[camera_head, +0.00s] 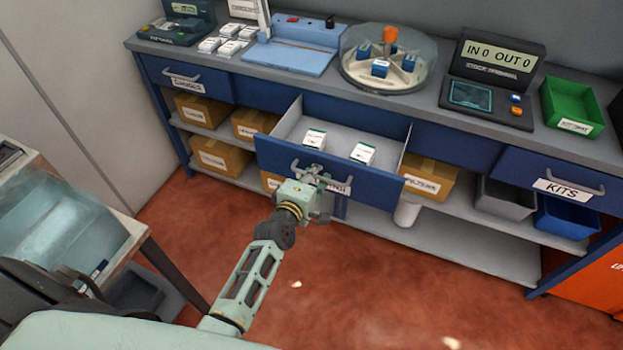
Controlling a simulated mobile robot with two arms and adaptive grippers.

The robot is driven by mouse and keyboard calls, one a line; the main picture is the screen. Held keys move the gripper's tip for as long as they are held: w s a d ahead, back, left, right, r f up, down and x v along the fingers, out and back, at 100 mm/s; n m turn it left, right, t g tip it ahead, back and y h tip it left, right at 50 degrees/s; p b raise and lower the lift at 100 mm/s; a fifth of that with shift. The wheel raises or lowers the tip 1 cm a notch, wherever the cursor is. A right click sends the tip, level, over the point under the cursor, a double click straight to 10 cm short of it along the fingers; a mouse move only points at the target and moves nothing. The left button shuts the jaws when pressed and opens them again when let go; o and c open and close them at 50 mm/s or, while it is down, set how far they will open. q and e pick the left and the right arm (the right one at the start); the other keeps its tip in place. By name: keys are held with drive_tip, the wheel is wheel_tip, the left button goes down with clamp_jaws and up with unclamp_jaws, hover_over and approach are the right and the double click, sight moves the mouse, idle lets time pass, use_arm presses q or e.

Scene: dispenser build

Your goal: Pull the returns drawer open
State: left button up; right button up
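The returns drawer (270,155) is a blue-fronted grey drawer in the middle of the bench. It stands well out from the bench, with its inside showing. Two small white boxes with green edges, a left one (315,138) and a right one (362,153), lie in it. Its front label is mostly hidden behind my gripper. My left gripper (314,174) is at the drawer's grey bar handle (295,165), its fingers closed around the bar as far as this small view shows. My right gripper is not in view.
A carousel (385,62), a terminal (492,80) and a green bin (572,106) stand on the bench top. The kits drawer (520,166) at right is shut.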

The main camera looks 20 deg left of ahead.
use_arm(q)
drive_tip(key=v, duration=1.1)
drive_tip(key=shift+s, duration=0.4)
drive_tip(key=s+d+f+m+g, duration=0.1)
drive_tip(key=s+f+m+g, duration=0.2)
drive_tip(key=f, duration=0.6)
drive_tip(key=s+d+f+m+g, duration=0.1)
drive_tip(key=s+f+m+g, duration=0.15)
drive_tip(key=s+f, duration=0.5)
drive_tip(key=s+d+f+m+g, duration=0.15)
drive_tip(key=f+m, duration=0.25)
drive_tip(key=f, duration=0.7)
drive_tip(key=s+a+f+m+g, duration=0.1)
drive_tip(key=s+f, duration=0.4)
drive_tip(key=s, duration=0.5)
drive_tip(key=s+a+f+m+g, duration=0.2)
drive_tip(key=s+f+m+g, duration=0.2)
drive_tip(key=s, duration=0.6)
drive_tip(key=s+a+f+m+g, duration=0.2)
drive_tip(key=s+f+m, duration=0.3)
drive_tip(key=s+f, duration=0.3)
drive_tip(key=s, duration=0.2)
drive_tip(key=shift+s+a+f+m+g+y, duration=0.2)
drive_tip(key=shift+s+a+m+g+y, duration=0.05)
drive_tip(key=shift+s+m+g+y, duration=0.1)
